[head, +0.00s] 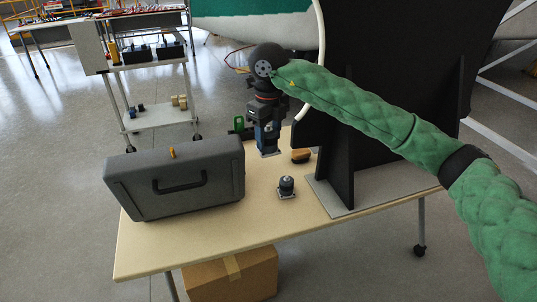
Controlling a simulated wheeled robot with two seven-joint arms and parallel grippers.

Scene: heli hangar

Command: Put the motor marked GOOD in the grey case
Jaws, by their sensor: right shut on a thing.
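The grey case (208,181) stands on the left of the table, its handle side facing me. It looks closed, though I cannot see inside. My right gripper (265,127) points down above the table, right of the case, and is shut on a dark motor (268,141) with a pale plate at its lower end. A second small dark motor (287,186) stands upright on a pale square base on the table, in front of the held one. I cannot read GOOD on either motor. My left gripper is out of view.
The tan table (200,237) is clear in front of the case. A brown object (301,156) and a green item (239,123) are near the gripper. A black panel stand (390,140) rises on the right. A cardboard box (232,278) is under the table.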

